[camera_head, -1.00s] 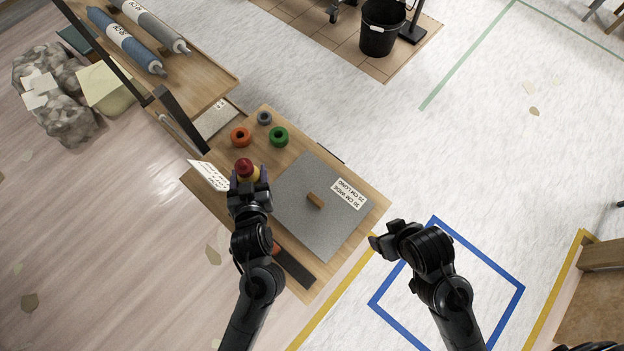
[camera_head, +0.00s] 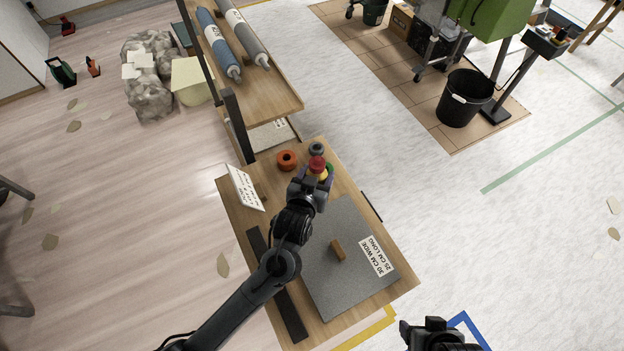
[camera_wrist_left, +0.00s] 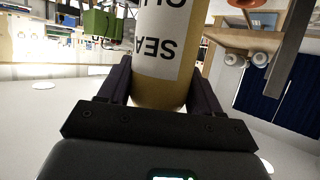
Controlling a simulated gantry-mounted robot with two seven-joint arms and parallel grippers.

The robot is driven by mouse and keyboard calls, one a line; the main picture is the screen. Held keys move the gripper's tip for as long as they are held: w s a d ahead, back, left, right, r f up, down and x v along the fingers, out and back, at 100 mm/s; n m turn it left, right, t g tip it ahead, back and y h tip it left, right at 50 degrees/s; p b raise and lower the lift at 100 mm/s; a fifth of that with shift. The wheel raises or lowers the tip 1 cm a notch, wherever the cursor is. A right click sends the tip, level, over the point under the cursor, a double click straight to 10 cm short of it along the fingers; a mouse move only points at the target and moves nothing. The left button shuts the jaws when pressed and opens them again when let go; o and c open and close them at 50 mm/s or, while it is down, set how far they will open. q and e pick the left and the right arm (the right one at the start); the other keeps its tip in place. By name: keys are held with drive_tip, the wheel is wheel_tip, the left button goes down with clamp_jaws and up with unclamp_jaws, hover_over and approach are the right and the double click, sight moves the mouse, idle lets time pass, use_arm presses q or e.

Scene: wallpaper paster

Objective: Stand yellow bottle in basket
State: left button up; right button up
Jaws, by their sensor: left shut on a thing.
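The yellow bottle with its red cap (camera_head: 317,164) is held in my left gripper (camera_head: 311,181) above the back part of the wooden table. In the left wrist view the bottle (camera_wrist_left: 165,88) stands between both fingers, with a white label whose letters appear upside down. My left gripper is shut on it. My right gripper (camera_head: 405,332) is at the bottom edge of the head view, away from the bottle; its fingers cannot be made out clearly. I see no thing that is clearly a basket; a black bucket (camera_head: 465,98) stands on the floor at the upper right.
The table (camera_head: 400,285) carries a grey sheet (camera_head: 345,283) with a wooden block, an orange ring (camera_head: 287,160), a grey ring (camera_head: 316,148), a partly hidden green ring and a white card (camera_head: 245,188). A shelf with rolls (camera_head: 218,45) stands behind. The floor at right is open.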

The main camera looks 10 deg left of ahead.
use_arm(q)
drive_tip(key=w+a+f, duration=0.2)
drive_tip(key=w+f, duration=0.1)
drive_tip(key=f, duration=0.3)
drive_tip(key=shift+w+f, duration=0.15)
drive_tip(key=shift+f, duration=0.1)
idle(0.3)
drive_tip(key=o, duration=1.3)
drive_tip(key=shift+f, duration=0.1)
drive_tip(key=shift+o, duration=0.2)
